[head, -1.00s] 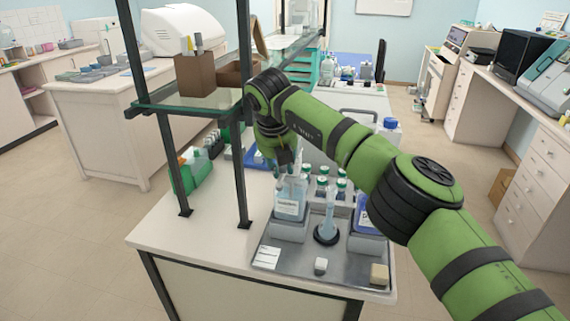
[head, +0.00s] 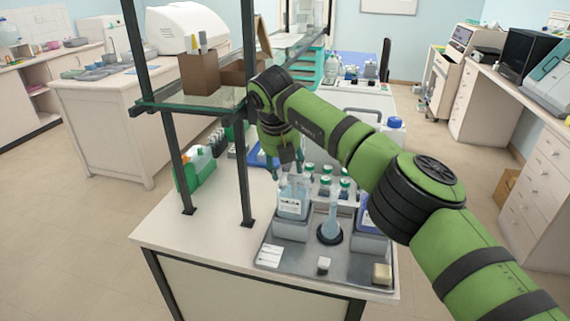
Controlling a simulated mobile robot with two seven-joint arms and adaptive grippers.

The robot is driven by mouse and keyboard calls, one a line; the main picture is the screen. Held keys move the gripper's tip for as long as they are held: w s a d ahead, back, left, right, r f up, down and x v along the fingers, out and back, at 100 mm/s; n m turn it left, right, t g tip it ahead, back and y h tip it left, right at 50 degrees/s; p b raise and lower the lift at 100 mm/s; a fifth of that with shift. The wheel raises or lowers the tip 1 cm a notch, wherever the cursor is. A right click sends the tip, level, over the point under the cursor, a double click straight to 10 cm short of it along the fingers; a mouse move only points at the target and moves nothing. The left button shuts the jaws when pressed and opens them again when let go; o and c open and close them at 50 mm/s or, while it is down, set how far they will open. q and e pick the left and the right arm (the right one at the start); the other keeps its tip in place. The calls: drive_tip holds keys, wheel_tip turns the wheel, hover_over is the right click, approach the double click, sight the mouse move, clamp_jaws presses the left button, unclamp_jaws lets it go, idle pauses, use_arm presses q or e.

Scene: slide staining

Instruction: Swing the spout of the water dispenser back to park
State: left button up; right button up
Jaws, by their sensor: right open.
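My right gripper (head: 285,168) is open, fingers down, just above a labelled bottle of pale blue liquid (head: 292,205). The bottle stands on a grey block at the left of the metal tray (head: 285,262). A second bottle with a blue label (head: 363,218) stands on the right block, partly hidden by my right arm. I cannot tell from labels which one is the water dispenser. The spout is too small and too covered by the gripper to make out its direction. My left gripper is not in view.
Several green-capped small bottles (head: 325,183) stand behind. Dark shelf posts (head: 246,150) rise at the left.

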drive_tip(key=v, duration=1.1)
drive_tip(key=shift+s+r, duration=0.2)
drive_tip(key=shift+r, duration=0.15)
drive_tip(key=shift+f, duration=0.1)
